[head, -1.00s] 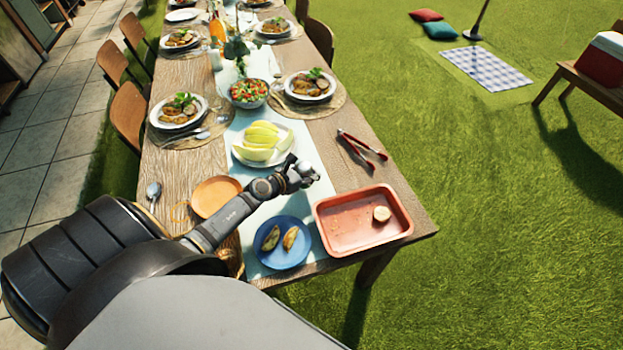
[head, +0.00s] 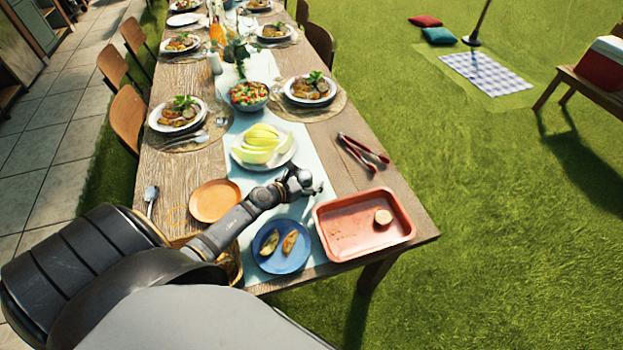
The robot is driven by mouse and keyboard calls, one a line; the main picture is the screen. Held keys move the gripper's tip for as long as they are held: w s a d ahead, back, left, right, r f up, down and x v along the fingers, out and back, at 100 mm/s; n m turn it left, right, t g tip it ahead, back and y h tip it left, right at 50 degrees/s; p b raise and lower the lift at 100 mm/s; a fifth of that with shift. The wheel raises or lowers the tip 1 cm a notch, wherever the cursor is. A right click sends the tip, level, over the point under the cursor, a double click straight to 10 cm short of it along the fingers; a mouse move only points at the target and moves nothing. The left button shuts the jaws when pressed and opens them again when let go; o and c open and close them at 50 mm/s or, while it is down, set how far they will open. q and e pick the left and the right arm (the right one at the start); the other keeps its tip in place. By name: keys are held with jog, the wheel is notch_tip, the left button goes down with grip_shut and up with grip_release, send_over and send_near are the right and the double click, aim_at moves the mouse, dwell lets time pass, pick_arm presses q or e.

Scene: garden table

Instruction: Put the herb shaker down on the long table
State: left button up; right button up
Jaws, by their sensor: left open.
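The long wooden table (head: 395,205) runs away from me, with a pale runner (head: 304,152) along its middle. My left gripper (head: 314,186) is open over the near part of the table, between the plate of melon wedges (head: 262,157) and the red tray (head: 330,238). I see nothing held in it. I cannot pick out a herb shaker for certain; a small pale shaker-like thing (head: 215,64) stands far up the table beside the orange bottle. My right gripper is not in view.
A blue plate with potato wedges (head: 270,262), an orange plate (head: 213,203) and red tongs (head: 360,150) lie near the gripper. Served plates, a salad bowl (head: 248,106) and a vase fill the far part. Bare wood shows right of the melon plate.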

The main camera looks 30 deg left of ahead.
pick_arm(q)
jog(key=shift+r, duration=0.2)
jog(key=v, duration=0.7)
jog(key=shift+s+a+f, duration=0.1)
jog(key=shift+s+f, duration=0.05)
jog(key=shift+f, duration=0.1)
jog(key=b+v, duration=0.1)
jog(key=v, duration=0.2)
jog(key=shift+s+a+b, duration=0.25)
jog(key=shift+s+b, duration=0.05)
jog(key=shift+b, duration=0.05)
jog(key=shift+s+r, duration=0.45)
jog(key=shift+r, duration=0.1)
jog(key=shift+d+f, duration=0.1)
